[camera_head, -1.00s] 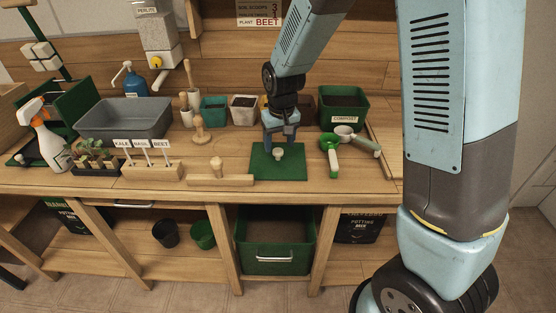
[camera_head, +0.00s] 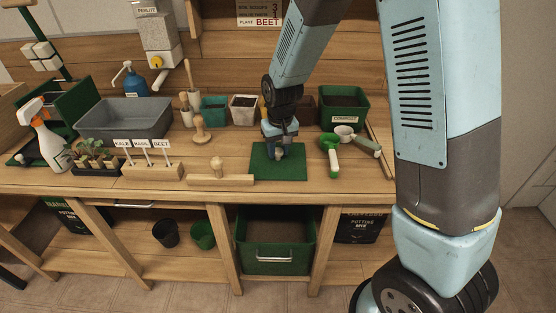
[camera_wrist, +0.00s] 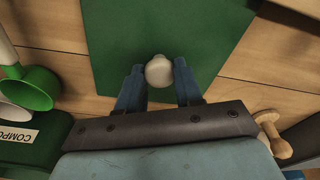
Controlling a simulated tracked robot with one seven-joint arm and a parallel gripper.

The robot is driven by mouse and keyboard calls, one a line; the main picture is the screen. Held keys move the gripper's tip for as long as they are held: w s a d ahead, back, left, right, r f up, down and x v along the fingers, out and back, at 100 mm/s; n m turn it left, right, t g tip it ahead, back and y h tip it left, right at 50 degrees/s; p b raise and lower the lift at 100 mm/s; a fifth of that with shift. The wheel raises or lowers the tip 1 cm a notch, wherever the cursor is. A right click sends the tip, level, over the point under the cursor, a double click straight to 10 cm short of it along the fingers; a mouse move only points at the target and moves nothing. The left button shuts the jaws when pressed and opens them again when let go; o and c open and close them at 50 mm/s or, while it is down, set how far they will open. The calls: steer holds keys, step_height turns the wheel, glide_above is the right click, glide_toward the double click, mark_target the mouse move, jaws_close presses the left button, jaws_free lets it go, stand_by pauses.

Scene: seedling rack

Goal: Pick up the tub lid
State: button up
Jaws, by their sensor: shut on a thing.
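The tub lid (camera_head: 264,171) is a flat dark green square lying on the bench, with a pale round knob (camera_wrist: 159,71) at its middle. It also fills much of the wrist view (camera_wrist: 200,25). My gripper (camera_head: 278,152) is down over the lid, with its two blue fingers on either side of the knob. In the wrist view my gripper (camera_wrist: 159,76) is shut on the knob. The lid appears flat on the bench. In the head view the fingers partly hide the knob.
A green compost tub (camera_head: 344,108) stands behind and right. A green scoop (camera_head: 329,143) and a white scoop (camera_head: 345,131) lie right of the lid. A wooden tamper (camera_head: 219,178) lies to the left. A row of pots (camera_head: 243,108) stands behind. An open green drawer (camera_head: 272,250) is below.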

steer(key=shift+c, duration=1.4)
steer(key=shift+r, duration=0.1)
